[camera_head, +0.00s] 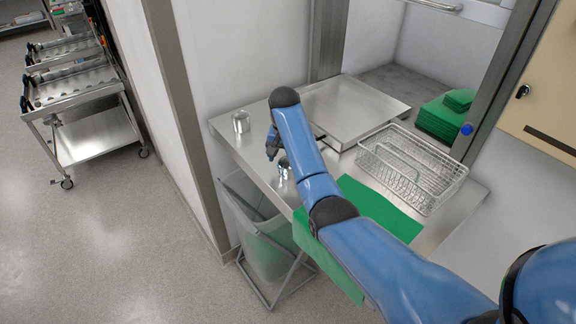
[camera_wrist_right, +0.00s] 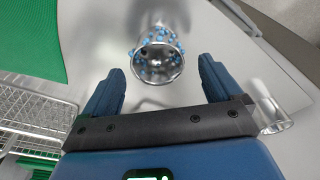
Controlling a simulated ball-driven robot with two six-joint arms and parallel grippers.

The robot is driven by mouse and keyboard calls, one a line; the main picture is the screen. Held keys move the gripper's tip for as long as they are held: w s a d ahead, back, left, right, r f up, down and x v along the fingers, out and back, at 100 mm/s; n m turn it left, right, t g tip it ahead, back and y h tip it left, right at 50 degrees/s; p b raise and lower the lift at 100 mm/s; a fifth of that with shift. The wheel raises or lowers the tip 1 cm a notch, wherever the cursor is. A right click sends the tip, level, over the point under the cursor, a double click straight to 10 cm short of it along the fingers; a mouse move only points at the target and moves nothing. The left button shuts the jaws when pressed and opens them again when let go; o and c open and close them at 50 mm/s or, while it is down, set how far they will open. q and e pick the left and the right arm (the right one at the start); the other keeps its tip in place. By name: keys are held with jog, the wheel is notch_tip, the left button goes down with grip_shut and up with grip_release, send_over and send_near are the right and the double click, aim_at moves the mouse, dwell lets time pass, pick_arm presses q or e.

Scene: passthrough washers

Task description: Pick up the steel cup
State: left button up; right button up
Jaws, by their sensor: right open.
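A shiny steel cup (camera_wrist_right: 158,66) with blue flecks or reflections stands on the metal counter in the right wrist view. Its open rim shows just beyond and between my right fingertips, apart from both. In the head view, this shiny cup (camera_head: 284,168) is partly hidden beside my blue right arm. My right gripper (camera_head: 272,150) is open and empty, close to the cup; its spread fingers also show in the wrist view (camera_wrist_right: 160,66). My left gripper is not in view.
A second shiny cup (camera_head: 241,122) stands near the counter's left corner. Green cloth (camera_head: 375,205) and a wire basket (camera_head: 410,170) lie to the right. A raised metal plate (camera_head: 350,108) is behind. A bin (camera_head: 262,235) hangs below the counter's front.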

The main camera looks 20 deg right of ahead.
jog(key=shift+s+f+p, duration=0.2)
jog(key=shift+f+p, duration=0.3)
jog(key=shift+f, duration=0.6)
jog(key=shift+w+d+f, duration=0.15)
jog(key=shift+f, duration=0.2)
jog(key=c, duration=1)
jog(key=shift+c, duration=0.4)
jog(key=shift+r, duration=0.1)
